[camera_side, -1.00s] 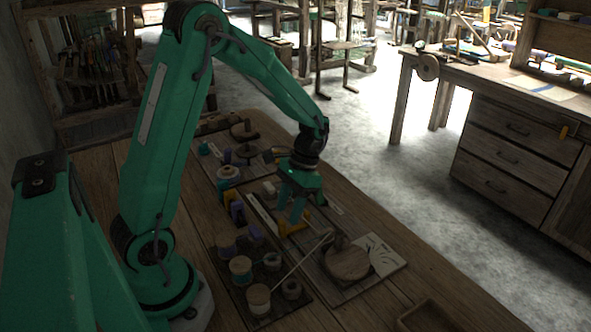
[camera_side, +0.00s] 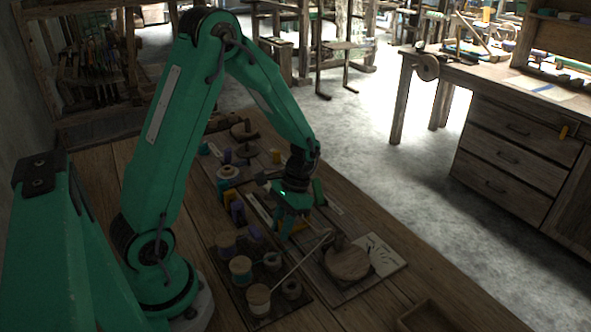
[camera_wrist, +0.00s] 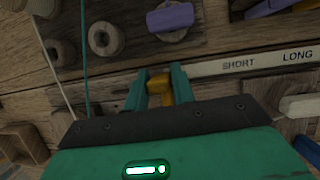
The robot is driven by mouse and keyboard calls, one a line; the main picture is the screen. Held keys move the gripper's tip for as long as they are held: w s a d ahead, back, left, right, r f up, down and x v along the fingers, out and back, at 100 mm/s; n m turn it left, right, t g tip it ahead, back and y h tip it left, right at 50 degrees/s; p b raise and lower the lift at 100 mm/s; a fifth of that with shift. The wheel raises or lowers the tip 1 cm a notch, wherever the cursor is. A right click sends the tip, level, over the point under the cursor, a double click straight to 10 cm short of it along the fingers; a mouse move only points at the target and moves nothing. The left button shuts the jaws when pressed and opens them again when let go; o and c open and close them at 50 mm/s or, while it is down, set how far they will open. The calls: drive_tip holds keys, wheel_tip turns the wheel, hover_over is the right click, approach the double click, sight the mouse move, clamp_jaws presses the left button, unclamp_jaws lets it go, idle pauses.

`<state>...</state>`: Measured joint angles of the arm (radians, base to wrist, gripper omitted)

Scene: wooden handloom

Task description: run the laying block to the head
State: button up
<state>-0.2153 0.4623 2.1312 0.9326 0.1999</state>
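A small orange-yellow block (camera_wrist: 160,88), which seems to be the laying block, sits at the end of a pale strip (camera_wrist: 205,68) marked SHORT and LONG. My gripper (camera_wrist: 160,84) is down over it, with one green finger on each side of the block. I cannot tell whether the fingers touch it or a small gap remains. In the side view my gripper (camera_side: 285,228) points down among the tools on the board, and only a little of the orange shows around its fingers. The block's lower part is hidden.
A tray (camera_side: 428,316) sits at the near edge.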

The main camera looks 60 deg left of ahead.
clamp_jaws()
drive_tip(key=shift+y, duration=0.6)
drive_tip(key=shift+d, duration=3.75)
drive_tip(key=o, duration=0.7)
unclamp_jaws()
drive_tip(key=shift+w+r, duration=0.1)
drive_tip(key=v, duration=0.7)
drive_tip(key=shift+r, duration=0.3)
drive_tip(key=shift+w, duration=0.1)
